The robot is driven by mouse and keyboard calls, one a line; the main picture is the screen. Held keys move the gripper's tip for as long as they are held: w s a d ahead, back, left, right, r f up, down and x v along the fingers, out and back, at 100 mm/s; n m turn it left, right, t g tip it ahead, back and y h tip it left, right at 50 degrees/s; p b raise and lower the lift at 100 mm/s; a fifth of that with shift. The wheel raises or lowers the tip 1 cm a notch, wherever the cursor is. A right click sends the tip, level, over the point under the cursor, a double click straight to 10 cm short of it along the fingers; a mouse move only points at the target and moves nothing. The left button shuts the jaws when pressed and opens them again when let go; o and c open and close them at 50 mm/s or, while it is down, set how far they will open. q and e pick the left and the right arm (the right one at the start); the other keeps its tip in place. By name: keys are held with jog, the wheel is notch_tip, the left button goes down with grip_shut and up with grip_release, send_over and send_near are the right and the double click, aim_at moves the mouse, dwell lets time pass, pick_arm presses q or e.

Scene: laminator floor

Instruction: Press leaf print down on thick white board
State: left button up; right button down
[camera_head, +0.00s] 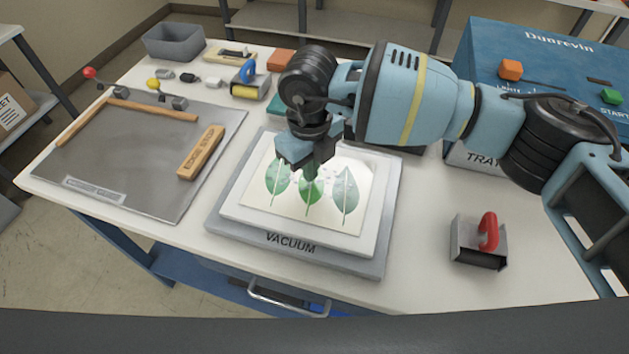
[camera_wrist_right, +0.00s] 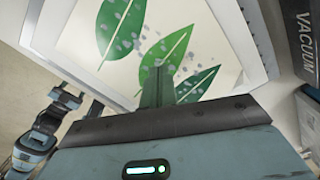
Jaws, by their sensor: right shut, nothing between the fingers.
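The leaf print (camera_head: 330,214), a cream sheet with three green leaves, lies on the thick white board (camera_head: 290,232). The board rests on the grey vacuum plate (camera_head: 222,213). My right gripper (camera_head: 310,178) is shut and empty, with its fingertips over the upper middle of the print. In the right wrist view the shut fingers (camera_wrist_right: 157,85) reach over the middle leaf of the print (camera_wrist_right: 205,55), with bluish-grey specks around them. I cannot tell whether the tips touch the sheet. My left gripper is not in the head view; a blue-grey arm part shows at the wrist view's lower left.
A grey mat (camera_head: 130,160) with a wooden edge stop (camera_head: 201,152) lies left. A red-handled tool (camera_head: 480,242) stands right. A yellow roller tool with a blue handle (camera_head: 249,82) and a grey bin (camera_head: 174,41) are behind. A blue Dunrevin machine (camera_head: 545,65) is at back right.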

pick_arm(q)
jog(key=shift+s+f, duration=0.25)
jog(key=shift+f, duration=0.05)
pick_arm(e)
jog(key=shift+f, duration=0.85)
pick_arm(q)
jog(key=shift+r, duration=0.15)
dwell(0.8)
pick_arm(e)
jog(key=shift+s+f, duration=0.1)
jog(key=shift+f, duration=0.05)
dwell(0.7)
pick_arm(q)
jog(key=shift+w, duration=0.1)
pick_arm(e)
jog(key=shift+r+p, duration=1.4)
jog(key=shift+r, duration=2.3)
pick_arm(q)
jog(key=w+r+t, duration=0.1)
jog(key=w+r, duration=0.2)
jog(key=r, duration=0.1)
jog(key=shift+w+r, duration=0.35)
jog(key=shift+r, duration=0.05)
